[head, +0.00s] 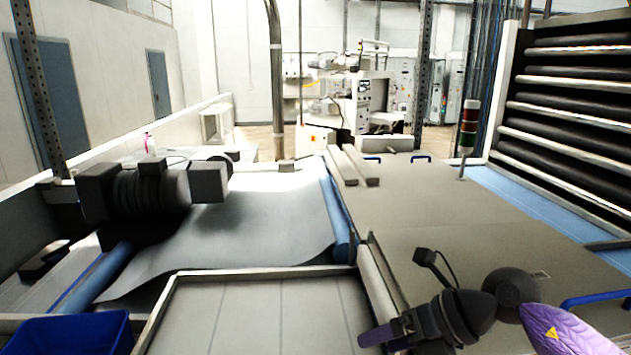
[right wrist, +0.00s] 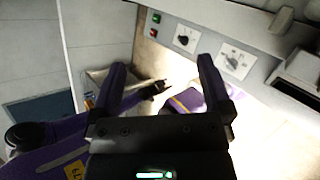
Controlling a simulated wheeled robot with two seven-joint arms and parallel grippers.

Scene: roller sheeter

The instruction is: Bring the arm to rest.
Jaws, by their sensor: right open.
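My right gripper (head: 368,337) is at the bottom right of the head view, over the front edge of the grey machine bed. It also shows in the right wrist view (right wrist: 160,66), with its two dark fingers apart and nothing between them. Behind the fingers in that view, a purple arm (right wrist: 100,125) of mine comes in from the left and ends in a small dark part (right wrist: 155,88), likely my left gripper; its jaws are too small to read. The head view does not show my left gripper.
A grey sheet (head: 255,215) lies beside a blue roller (head: 340,220). A blue bin (head: 75,334) stands at bottom left. A signal lamp (head: 467,128) and blue handles (head: 420,158) rise from the flat grey bed (head: 450,210). A control panel (right wrist: 210,40) with knobs faces the right wrist.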

